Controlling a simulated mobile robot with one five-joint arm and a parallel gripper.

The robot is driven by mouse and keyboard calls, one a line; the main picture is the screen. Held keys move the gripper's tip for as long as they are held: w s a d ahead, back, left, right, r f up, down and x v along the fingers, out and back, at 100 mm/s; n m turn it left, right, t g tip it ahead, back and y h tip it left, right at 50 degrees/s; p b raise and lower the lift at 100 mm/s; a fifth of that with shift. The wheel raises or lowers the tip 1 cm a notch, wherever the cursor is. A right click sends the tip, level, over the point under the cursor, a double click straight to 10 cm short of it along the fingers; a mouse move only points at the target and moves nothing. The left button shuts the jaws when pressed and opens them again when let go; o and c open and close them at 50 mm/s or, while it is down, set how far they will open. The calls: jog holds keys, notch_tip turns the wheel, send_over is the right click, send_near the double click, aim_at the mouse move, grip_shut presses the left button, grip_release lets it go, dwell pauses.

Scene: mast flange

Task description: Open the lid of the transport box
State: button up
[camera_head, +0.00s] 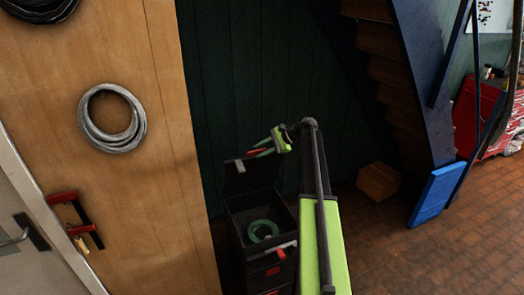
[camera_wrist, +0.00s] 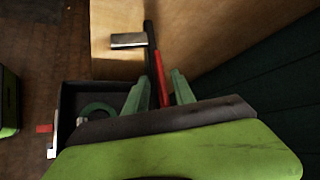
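The transport box (camera_head: 236,222) is black and stands on the floor beside the wooden wall. Its lid (camera_head: 255,176) stands raised at the back, and the inside is open to view. A green ring (camera_head: 262,229) lies inside; it also shows in the wrist view (camera_wrist: 97,107). A red latch (camera_head: 289,245) is on the box's front. My gripper (camera_head: 256,150) is just above the raised lid.
A wooden wall (camera_head: 150,170) on the left carries a coiled cable (camera_head: 133,133) and a red clamp (camera_head: 75,215). A small carton (camera_head: 378,181) and a blue panel (camera_head: 435,195) lie right of my arm. The brick floor (camera_head: 460,240) at lower right is clear.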

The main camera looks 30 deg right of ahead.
jog(key=p+v, duration=0.9)
jog(key=v, duration=0.7)
jog(key=shift+s+d, duration=0.2)
jog(key=shift+d, duration=0.1)
jog(key=shift+r, duration=0.1)
jog(key=s+a+f+n+g+h+b, duration=0.15)
jog(key=a+f, duration=0.35)
jog(key=a, duration=0.5)
jog(key=s+a+f+n+g+b, duration=0.2)
jog(key=a+f+n+b, duration=0.15)
jog(key=a, duration=0.55)
jog(key=s+a+f+n+g+h+b, duration=0.15)
jog(key=a+f, duration=0.35)
jog(key=a, duration=0.5)
jog(key=s+a+f+n+g+h+b, duration=0.1)
jog(key=s+a+f+n+h+b, duration=0.1)
jog(key=s+a, duration=0.5)
jog(key=s+a+f+n+g+h+b, duration=0.1)
jog(key=s+a+f+n+h+b, duration=0.2)
jog(key=s+a+f+n, duration=0.4)
jog(key=a+n+b, duration=0.1)
jog(key=a, duration=0.2)
jog(key=shift+s+a, duration=0.2)
jog(key=shift+a, duration=0.2)
